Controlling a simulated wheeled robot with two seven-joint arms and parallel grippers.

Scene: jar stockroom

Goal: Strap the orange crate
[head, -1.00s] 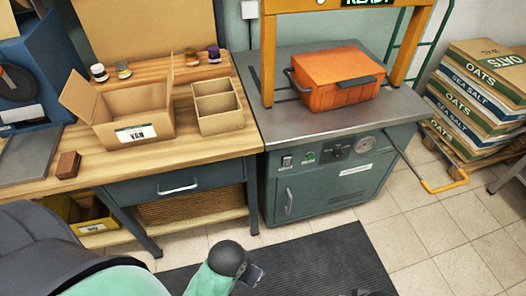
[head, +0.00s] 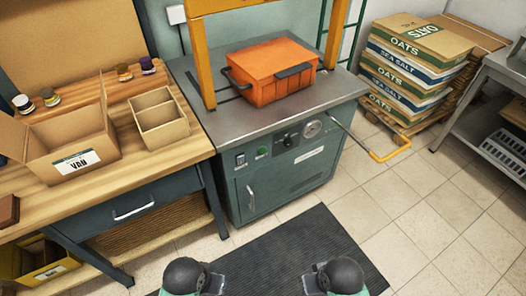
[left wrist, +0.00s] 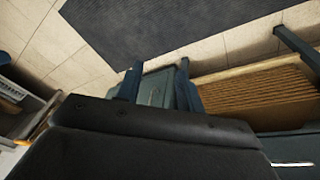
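The orange crate (head: 272,78) with dark handles sits upright on the grey top of the strapping machine (head: 215,124), under its yellow arch (head: 199,50). No strap shows around it. My left gripper (head: 216,284) is low at the bottom of the head view, well short of the machine. In the left wrist view its two fingers (left wrist: 156,82) stand apart with nothing between them. My right gripper (head: 312,284) is at the bottom edge, also away from the crate. Its fingers are too small and cut off to read.
The wooden bench (head: 190,150) at left holds an open carton (head: 75,140), a divided box (head: 160,120) and several jars. A yellow-ended bar (head: 388,155) juts from the machine's right. Stacked sacks (head: 405,65) stand behind. The dark mat (head: 290,245) is clear.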

